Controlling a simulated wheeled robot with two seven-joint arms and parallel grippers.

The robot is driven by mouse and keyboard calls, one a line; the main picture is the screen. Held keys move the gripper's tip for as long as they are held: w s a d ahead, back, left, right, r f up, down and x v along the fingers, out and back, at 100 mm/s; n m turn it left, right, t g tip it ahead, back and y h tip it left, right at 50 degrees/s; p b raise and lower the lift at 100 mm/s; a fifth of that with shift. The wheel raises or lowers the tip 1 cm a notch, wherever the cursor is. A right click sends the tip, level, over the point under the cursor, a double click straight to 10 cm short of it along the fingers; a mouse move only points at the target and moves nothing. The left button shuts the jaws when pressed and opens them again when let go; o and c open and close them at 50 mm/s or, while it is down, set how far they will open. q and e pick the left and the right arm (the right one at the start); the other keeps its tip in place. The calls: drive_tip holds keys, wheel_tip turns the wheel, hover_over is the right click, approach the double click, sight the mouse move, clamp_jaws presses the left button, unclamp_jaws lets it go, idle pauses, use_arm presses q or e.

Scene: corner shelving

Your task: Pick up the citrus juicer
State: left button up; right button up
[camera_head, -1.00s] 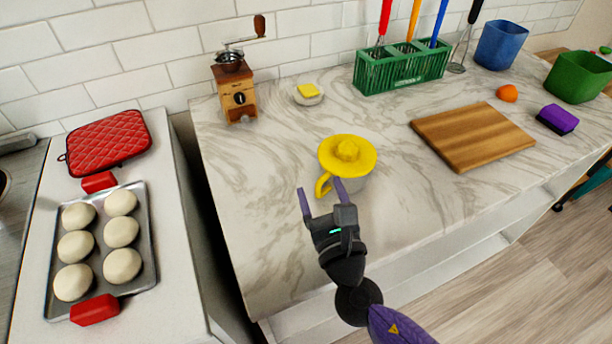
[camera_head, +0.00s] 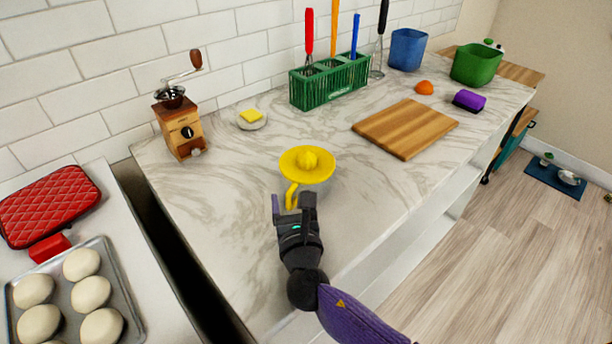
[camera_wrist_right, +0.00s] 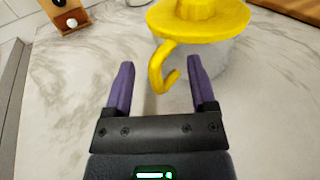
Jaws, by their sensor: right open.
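The citrus juicer (camera_head: 307,161) has a yellow reamer top with a yellow handle over a pale, clear-looking cup. It stands upright on the marble counter near its front edge. My right gripper (camera_head: 291,204) is open just in front of it, on the handle side. In the right wrist view, the juicer (camera_wrist_right: 200,20) is at the top, and its hooked yellow handle hangs between the two purple fingertips of the gripper (camera_wrist_right: 158,82). I cannot tell whether a finger touches the handle or cup. My left gripper is not in view.
A coffee grinder (camera_head: 182,128), a sponge on a dish (camera_head: 251,120) and a green utensil rack (camera_head: 330,84) stand behind. A cutting board (camera_head: 405,128) lies to the right. A tray of dough balls (camera_head: 118,300) is at the lower left. Counter left of the juicer is clear.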

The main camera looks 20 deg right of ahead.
drive_tip(key=shift+w, duration=0.1)
drive_tip(key=shift+c, duration=0.4)
clamp_jaws()
